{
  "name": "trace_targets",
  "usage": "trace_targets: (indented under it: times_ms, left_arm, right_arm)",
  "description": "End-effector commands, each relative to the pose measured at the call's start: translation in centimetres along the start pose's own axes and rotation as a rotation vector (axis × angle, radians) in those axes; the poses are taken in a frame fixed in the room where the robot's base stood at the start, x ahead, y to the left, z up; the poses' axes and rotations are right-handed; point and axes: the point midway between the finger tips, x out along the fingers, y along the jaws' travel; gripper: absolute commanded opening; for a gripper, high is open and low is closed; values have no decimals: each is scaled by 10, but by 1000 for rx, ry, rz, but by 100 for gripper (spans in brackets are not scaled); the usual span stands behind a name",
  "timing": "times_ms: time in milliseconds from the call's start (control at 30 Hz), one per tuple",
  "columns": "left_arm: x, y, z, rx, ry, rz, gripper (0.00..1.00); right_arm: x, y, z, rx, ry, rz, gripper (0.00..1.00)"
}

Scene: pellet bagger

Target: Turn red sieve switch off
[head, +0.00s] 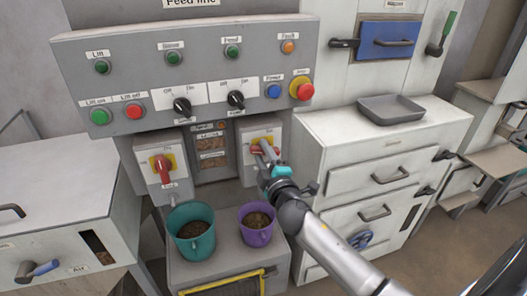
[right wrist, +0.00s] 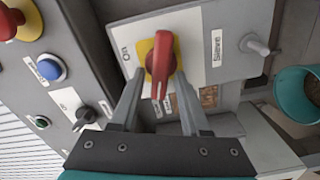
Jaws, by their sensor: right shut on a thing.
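The red sieve switch (head: 256,149) is a red rotary handle on a yellow plate, on the right grey box under the control panel. In the right wrist view its red handle (right wrist: 162,65) points toward my gripper, with an "On" label to the left and a name label to the right. My right gripper (head: 265,157) reaches in from the lower right and is shut on the handle. In the right wrist view its fingers (right wrist: 158,85) lie on both sides of it and partly hide the surroundings. My left gripper is not in view.
A similar red switch (head: 163,169) is on the left box. A teal bucket (head: 191,246) and a purple bucket (head: 257,238) of pellets stand below. The panel (head: 190,60) has buttons and a red emergency knob (head: 302,88). A grey tray (head: 391,108) lies on the right cabinet.

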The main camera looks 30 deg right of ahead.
Motion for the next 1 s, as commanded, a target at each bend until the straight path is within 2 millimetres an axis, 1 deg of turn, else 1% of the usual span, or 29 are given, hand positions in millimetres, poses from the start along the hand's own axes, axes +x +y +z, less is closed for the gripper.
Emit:
trace_targets:
  times_ms: [200,433,700,1000]
  left_arm:
    - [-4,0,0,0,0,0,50]
    - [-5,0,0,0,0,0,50]
    - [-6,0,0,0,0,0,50]
    - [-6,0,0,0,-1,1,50]
  right_arm:
    - [0,-1,-1,-163,2,1,0]
    - [0,-3,0,-275,1,1,0]
    - [0,-4,0,-330,1,1,0]
    - [0,-4,0,-335,1,1,0]
